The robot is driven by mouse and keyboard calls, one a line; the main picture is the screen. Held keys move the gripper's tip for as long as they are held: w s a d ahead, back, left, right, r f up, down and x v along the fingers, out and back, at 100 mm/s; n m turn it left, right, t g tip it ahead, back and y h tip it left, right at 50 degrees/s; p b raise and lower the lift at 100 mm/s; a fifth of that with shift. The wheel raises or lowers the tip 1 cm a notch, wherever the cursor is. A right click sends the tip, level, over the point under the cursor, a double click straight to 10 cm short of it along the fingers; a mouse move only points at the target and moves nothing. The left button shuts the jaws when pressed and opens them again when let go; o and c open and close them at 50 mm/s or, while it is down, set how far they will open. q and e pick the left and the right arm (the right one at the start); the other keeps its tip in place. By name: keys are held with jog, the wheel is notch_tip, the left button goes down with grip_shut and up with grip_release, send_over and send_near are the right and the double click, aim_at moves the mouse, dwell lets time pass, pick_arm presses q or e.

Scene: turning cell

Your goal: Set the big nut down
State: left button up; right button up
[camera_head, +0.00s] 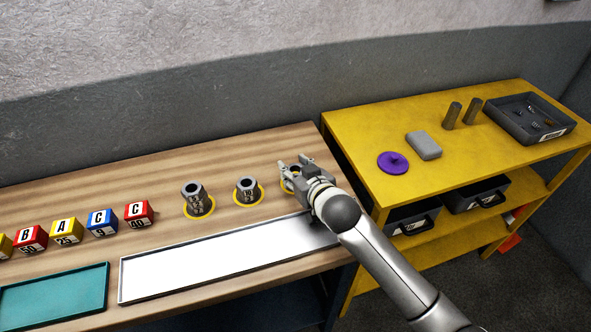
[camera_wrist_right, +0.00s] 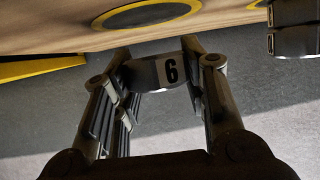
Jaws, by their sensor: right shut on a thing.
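My right gripper (camera_head: 293,165) is over the right end of the wooden bench, at the rightmost yellow-rimmed round spot (camera_head: 288,185). It is shut on a dark grey nut marked 6, which shows between the fingers in the right wrist view (camera_wrist_right: 158,73). In the head view the gripper mostly hides the nut. A yellow-rimmed dark spot (camera_wrist_right: 145,15) shows on the bench in the wrist view. I cannot tell whether the nut touches the bench. My left gripper is not in view.
Grey stacked parts stand on two other yellow-rimmed spots, one in the middle (camera_head: 247,190) and one left (camera_head: 194,198). A white tray (camera_head: 215,262) lies in front. Lettered blocks (camera_head: 102,222) stand left. A yellow shelf (camera_head: 375,115) stands right, holding a purple knobbed disc (camera_head: 393,162).

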jog(key=o, duration=0.9)
jog(key=shift+s+f, duration=0.2)
jog(key=shift+f, duration=0.55)
jog(key=o, duration=0.5)
jog(key=shift+s+f, duration=0.1)
jog(key=shift+f, duration=0.05)
jog(key=shift+c, duration=0.2)
jog(key=shift+r, duration=0.35)
jog(key=shift+r+g, duration=0.15)
jog(key=shift+g, duration=0.15)
jog(key=v, duration=1.2)
jog(key=shift+w+r, duration=0.25)
jog(key=shift+r, duration=0.1)
